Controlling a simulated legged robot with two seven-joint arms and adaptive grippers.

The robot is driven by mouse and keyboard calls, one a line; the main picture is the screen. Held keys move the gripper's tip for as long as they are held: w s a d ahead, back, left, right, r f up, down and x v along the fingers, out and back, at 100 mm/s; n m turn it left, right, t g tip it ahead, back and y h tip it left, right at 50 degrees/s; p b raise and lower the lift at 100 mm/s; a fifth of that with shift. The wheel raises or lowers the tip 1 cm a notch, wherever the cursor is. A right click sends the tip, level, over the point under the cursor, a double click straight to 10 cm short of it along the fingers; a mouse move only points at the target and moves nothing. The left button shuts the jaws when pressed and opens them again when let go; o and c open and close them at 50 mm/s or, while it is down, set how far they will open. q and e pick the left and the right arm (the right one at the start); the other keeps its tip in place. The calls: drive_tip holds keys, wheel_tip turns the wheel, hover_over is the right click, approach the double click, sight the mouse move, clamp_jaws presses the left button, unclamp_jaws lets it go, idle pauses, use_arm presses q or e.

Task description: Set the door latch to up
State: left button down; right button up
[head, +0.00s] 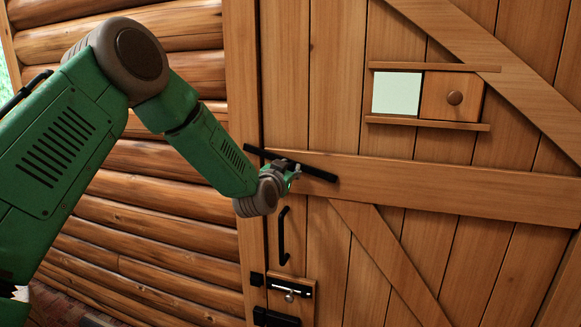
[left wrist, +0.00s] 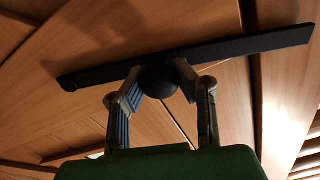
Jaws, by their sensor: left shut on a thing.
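The door latch (head: 320,174) is a long flat black bar with its left end near the door's left edge in the head view. It tilts, left end higher than the right, more steeply than the wooden crossboard beside it. In the left wrist view the latch (left wrist: 240,45) has a round end at left and a round black knob (left wrist: 157,80) near its middle. My left gripper (head: 287,168) is at the bar. In the left wrist view its fingers (left wrist: 160,84) are closed around the knob, hiding part of it. My right gripper is not in view.
Below the latch are a black door handle (head: 282,237) and a slide bolt (head: 290,290) on the plank door (head: 385,188). A small window with a sliding wooden panel (head: 438,97) is at upper right. The log wall (head: 150,190) lies behind my left arm.

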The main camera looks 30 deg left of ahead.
use_arm(q)
drive_tip(key=shift+w+d+r+t, duration=0.1)
drive_tip(key=shift+w+r+t, duration=0.05)
drive_tip(key=shift+r+t, duration=0.2)
drive_tip(key=c, duration=1.2)
unclamp_jaws()
drive_tip(key=shift+r, duration=0.1)
drive_tip(key=shift+s+d, duration=0.2)
drive_tip(key=shift+d, duration=0.1)
drive_tip(key=shift+s, duration=0.3)
drive_tip(key=v, duration=1.1)
drive_tip(key=shift+s+r, duration=0.3)
